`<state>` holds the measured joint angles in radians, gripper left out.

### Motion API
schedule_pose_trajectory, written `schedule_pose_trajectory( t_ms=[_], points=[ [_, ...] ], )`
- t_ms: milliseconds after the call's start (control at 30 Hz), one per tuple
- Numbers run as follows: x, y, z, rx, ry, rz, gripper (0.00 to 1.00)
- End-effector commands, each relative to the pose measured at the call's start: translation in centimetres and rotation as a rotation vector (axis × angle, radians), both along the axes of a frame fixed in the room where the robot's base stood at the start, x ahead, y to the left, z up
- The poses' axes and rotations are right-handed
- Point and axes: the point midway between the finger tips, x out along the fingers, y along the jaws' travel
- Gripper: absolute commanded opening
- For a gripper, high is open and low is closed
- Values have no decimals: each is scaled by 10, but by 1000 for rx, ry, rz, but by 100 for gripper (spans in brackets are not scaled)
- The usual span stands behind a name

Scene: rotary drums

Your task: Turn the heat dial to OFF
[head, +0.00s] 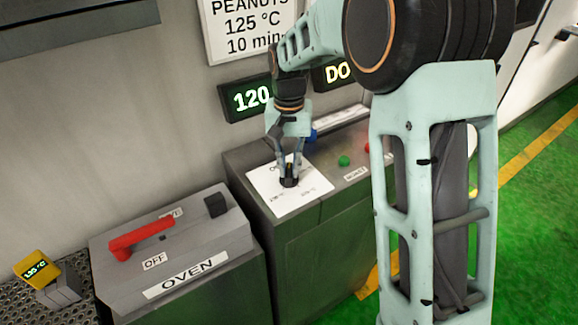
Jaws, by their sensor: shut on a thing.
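The heat dial is a small black knob (289,182) on a white square plate (309,193) on top of the grey cabinet at the middle of the head view. The plate carries small printed marks, too small to read in full. My gripper (289,172) points down over the plate and is shut on the knob. Its fingers hide part of the knob, so I cannot tell which mark the dial points to. A lit display (247,98) on the wall behind reads 120, and my arm covers its right end.
A grey oven box (190,245) with a red lever (140,236) stands to the left. Green (344,160) and red buttons lie right of the plate. A yellow thermometer (35,269) sits far left. A wall sign (252,30) reads peanuts, 125 °C, 10 min. Green floor is free at right.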

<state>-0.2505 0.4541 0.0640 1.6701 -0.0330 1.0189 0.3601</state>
Motion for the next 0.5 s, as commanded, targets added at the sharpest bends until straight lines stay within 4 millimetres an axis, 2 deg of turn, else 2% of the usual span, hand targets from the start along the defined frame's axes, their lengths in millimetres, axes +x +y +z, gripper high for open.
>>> schedule_pose_trajectory(
  t_ms=[500],
  points=[
    [1,0,1,1,-3,448,0]
  ],
)
